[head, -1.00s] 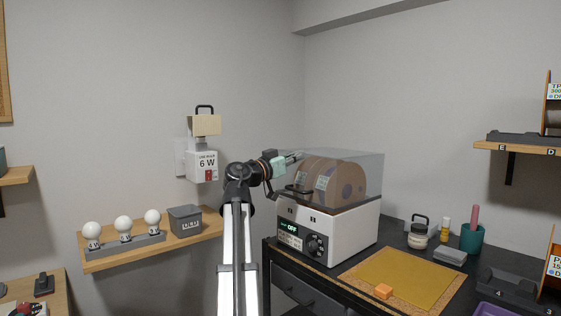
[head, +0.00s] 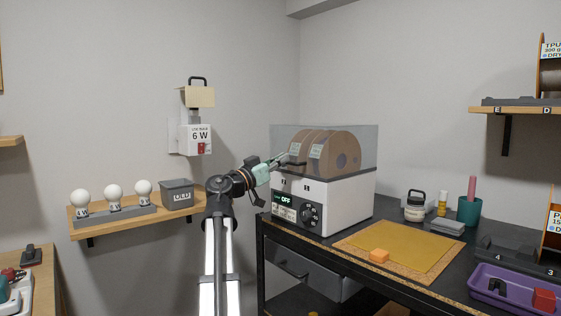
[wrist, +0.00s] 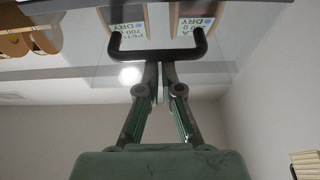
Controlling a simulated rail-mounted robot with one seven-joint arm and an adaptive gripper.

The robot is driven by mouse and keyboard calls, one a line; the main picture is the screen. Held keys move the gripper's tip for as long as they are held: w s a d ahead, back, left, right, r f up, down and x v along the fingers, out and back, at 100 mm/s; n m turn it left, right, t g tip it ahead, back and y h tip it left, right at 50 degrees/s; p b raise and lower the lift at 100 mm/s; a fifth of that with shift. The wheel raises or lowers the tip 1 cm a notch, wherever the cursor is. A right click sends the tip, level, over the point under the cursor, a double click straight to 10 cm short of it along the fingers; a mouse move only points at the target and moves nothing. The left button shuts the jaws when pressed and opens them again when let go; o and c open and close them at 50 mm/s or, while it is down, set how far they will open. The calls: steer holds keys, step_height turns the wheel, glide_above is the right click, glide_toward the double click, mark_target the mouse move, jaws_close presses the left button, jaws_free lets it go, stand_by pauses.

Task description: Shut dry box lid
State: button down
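The dry box (head: 350,203) is a white case with a dark front panel reading OFF, standing on the black bench. Its clear lid (head: 366,140) lies over several brown filament spools (head: 345,152); I cannot tell whether it sits flush. The black lid handle (head: 297,163) is at the front, low on the lid. In the wrist view the handle (wrist: 120,48) is a wide U with its bar running left to right. My gripper (wrist: 161,68) is shut, fingertips together at the middle of the bar, touching or very close. In the head view my gripper (head: 285,158) reaches the handle from the left.
A jar (head: 415,206), a teal cup (head: 469,210) and a purple tray (head: 510,290) stand farther right. A bulb shelf (head: 130,226) is at left.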

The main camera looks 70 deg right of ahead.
steer(key=shift+a+f, duration=0.1)
steer(key=shift+f, duration=0.7)
step_height(320, 180, up, 5)
steer(key=a, duration=0.1)
steer(key=f+p+v, duration=0.1)
steer(key=v, duration=0.8)
steer(key=shift+w+d+f+p, duration=0.15)
steer(key=shift+w+f+p, duration=0.1)
steer(key=shift+f+p, duration=0.2)
